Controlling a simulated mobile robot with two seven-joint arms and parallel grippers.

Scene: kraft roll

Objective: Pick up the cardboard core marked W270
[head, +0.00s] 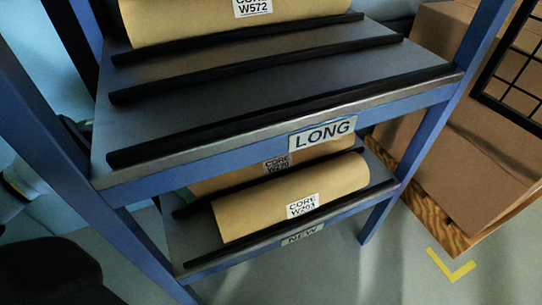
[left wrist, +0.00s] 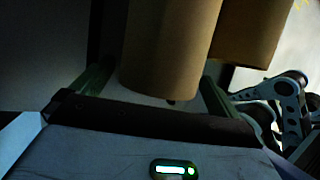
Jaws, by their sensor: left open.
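The core marked W270 (head: 235,178) is a tan cardboard tube on the lower shelf (head: 240,252) of a blue rack. It lies behind the core marked W293 (head: 260,213), and the upper shelf edge hides part of it; its label is partly covered and dim. In the left wrist view my left gripper (left wrist: 150,88) is open, its two fingers apart. A tan tube (left wrist: 170,45) is in front of and between the fingers, with a second tube (left wrist: 252,35) to its right. I cannot read their marks there. My right gripper is not in view.
The upper shelf (head: 270,80), labelled LONG, bears a core marked W572 (head: 200,20) and black rails. It overhangs the lower shelf, labelled NEW. Blue posts (head: 420,135) bound the rack. Large cardboard boxes (head: 470,165) stand at right. Floor in front is open.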

